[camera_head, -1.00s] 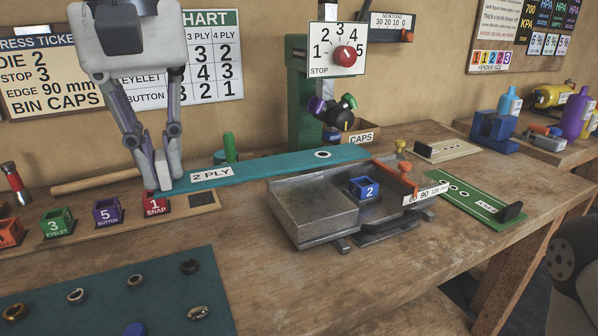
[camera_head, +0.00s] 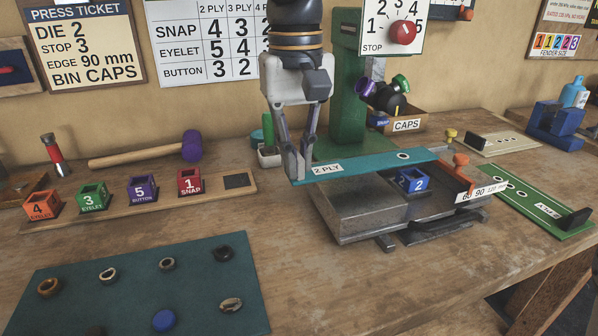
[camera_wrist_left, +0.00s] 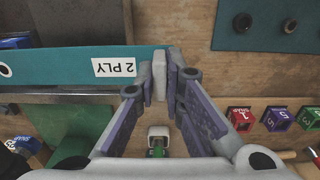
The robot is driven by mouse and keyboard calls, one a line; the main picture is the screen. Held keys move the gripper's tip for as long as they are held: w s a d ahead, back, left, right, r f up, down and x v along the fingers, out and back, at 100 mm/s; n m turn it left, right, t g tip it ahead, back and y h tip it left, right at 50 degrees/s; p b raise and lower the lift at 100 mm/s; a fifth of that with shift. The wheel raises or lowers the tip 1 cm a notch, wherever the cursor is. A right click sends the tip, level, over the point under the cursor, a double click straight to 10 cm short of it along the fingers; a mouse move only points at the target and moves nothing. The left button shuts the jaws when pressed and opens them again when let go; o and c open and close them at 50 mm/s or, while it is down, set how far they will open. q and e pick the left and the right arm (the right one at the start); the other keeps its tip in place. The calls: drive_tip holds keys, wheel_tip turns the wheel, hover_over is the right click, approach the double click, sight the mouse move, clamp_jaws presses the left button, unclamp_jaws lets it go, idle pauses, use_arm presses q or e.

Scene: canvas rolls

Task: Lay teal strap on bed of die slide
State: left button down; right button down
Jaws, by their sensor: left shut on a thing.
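My left gripper (camera_head: 297,172) is shut on the left end of the teal strap (camera_head: 375,162), next to its "2 PLY" label. The strap's end also shows between the fingertips in the left wrist view (camera_wrist_left: 70,67). The strap reaches right over the back of the die slide (camera_head: 352,212), behind the blue die 2 (camera_head: 411,180). I cannot tell whether it touches the slide. One dark-centred white ring shows on the strap near its right part. The slide's flat grey block is uncovered at the front. My right gripper is not in view.
The green press (camera_head: 349,90) stands behind the slide. A rack of coloured dies (camera_head: 140,202) and a mallet (camera_head: 150,154) lie to the left. A teal mat (camera_head: 140,285) with rings lies in front. A green gauge board (camera_head: 535,203) lies to the right.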

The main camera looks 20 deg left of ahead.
use_arm(q)
drive_tip(key=shift+f, duration=1.7)
drive_tip(key=c, duration=1.7)
unclamp_jaws()
wheel_tip(320, 180, up, 12)
drive_tip(key=shift+a+r, duration=0.1)
drive_tip(key=shift+r, duration=0.05)
